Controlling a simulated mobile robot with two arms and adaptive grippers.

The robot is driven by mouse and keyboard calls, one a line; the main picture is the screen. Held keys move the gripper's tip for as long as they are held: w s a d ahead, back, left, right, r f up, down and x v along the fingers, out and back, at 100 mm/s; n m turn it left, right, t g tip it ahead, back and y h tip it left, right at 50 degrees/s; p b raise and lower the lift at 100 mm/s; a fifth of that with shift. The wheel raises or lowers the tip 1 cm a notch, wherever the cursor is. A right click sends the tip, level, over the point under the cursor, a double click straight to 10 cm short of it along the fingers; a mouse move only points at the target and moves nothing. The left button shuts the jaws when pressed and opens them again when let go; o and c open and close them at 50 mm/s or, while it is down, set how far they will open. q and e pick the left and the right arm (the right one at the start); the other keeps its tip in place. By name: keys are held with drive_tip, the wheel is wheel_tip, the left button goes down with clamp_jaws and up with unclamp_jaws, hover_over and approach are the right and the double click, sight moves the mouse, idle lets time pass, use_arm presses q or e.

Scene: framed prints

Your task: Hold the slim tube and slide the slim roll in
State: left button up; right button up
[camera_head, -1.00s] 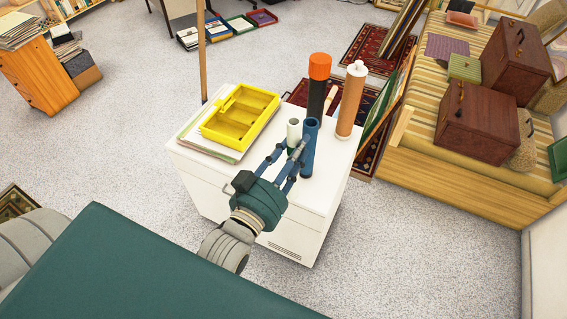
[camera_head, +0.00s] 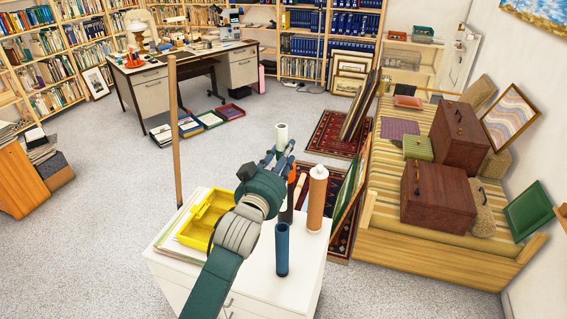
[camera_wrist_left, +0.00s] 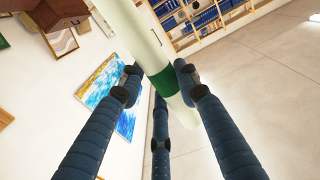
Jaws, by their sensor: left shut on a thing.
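A white slim roll (camera_head: 281,136) with a green band is held up by my left gripper (camera_head: 279,160), clear of the cabinet top. In the left wrist view the fingers (camera_wrist_left: 158,82) close around the roll (camera_wrist_left: 143,35) near its green band. A blue slim tube (camera_head: 282,250) stands upright on the white cabinet (camera_head: 250,276), in front of and below the gripper, apart from it. The tube's open top faces up. The roll's lower end is hidden behind the gripper in the head view. My right gripper is out of view.
A brown tube (camera_head: 316,205) with a pale cap stands on the cabinet beside a mostly hidden dark tube with an orange cap. A yellow tray (camera_head: 203,218) lies on papers at the left. A wooden pole (camera_head: 175,140) rises behind the cabinet.

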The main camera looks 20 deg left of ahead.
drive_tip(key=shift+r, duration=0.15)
use_arm(q)
wheel_tip(320, 180, down, 4)
drive_tip(key=shift+b, duration=1.05)
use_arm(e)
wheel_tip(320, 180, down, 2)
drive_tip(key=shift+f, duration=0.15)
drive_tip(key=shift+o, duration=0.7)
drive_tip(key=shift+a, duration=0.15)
